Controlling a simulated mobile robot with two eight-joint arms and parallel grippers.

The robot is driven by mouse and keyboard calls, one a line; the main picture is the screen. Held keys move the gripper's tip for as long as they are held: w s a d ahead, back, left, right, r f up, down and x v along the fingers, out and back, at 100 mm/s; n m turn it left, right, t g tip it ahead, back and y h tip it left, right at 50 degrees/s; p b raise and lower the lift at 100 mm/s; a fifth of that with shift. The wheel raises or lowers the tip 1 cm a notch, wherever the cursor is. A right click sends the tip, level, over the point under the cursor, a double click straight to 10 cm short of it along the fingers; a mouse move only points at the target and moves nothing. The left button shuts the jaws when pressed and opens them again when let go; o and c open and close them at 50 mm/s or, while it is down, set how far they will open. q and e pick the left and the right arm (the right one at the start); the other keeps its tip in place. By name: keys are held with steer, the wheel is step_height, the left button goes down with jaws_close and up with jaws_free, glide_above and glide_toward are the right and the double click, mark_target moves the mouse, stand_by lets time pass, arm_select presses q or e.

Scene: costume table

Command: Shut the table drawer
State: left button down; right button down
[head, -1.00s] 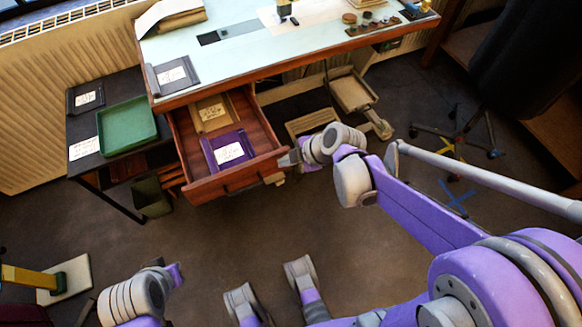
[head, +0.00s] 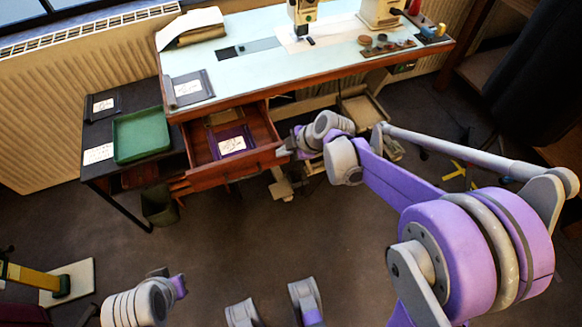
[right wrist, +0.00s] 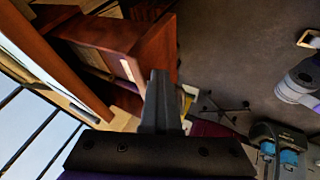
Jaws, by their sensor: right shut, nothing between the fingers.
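The wooden table drawer (head: 212,177) stands partly open under the pale-topped table (head: 270,68). A purple folder with a white label (head: 233,143) lies in it, and a brown one (head: 222,118) behind is partly covered by the tabletop. My right gripper (head: 286,150) is shut and empty at the right end of the drawer front. In the right wrist view its fingers (right wrist: 160,78) overlap the reddish drawer front (right wrist: 156,50); contact is hard to tell. My left gripper (head: 178,286) is low at the left, far from the drawer, its fingers not clear.
A dark side table (head: 97,172) with a green tray (head: 141,135) stands left of the drawer, a bin (head: 158,205) below it. A sewing machine (head: 302,14) is on the tabletop. A pale tray (head: 366,108) is under the table. The floor (head: 235,235) in front is open.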

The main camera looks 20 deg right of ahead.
steer(key=w, duration=1)
steer(key=w+p, duration=0.1)
steer(key=w, duration=0.5)
steer(key=shift+a, duration=0.25)
